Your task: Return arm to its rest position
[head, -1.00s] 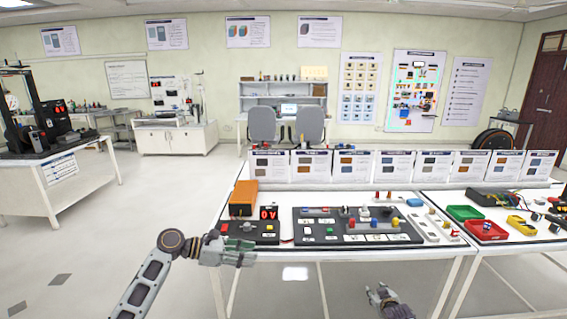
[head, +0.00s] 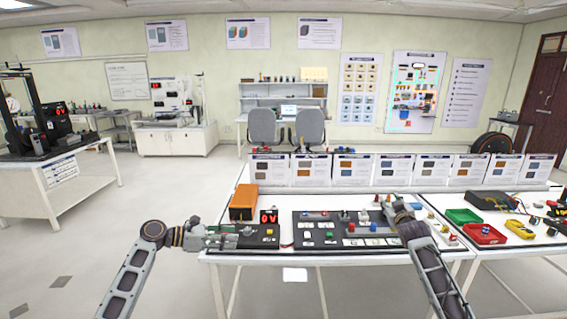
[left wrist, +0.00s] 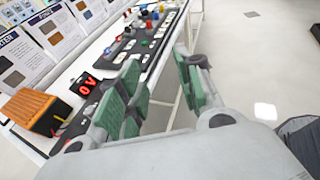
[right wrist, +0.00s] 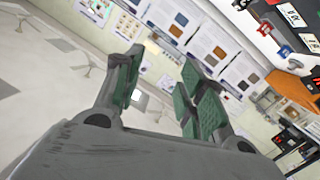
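My left gripper (head: 222,238) is at the front left of the bench, close to the black power unit with the red display. In the left wrist view its green-padded fingers (left wrist: 160,95) stand apart with nothing between them. My right arm reaches up from the lower right over the bench front, and my right gripper (head: 400,210) is at the right end of the black chassis board (head: 300,240), partly hidden by its own wrist. In the right wrist view its fingers (right wrist: 158,90) are spread and empty.
An orange box (head: 243,202) and the red display (head: 268,217) sit at the bench's left end. A row of information cards (head: 310,170) stands along the back. Green (head: 464,216) and red trays (head: 484,234) lie on the right bench. The floor left of the bench is clear.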

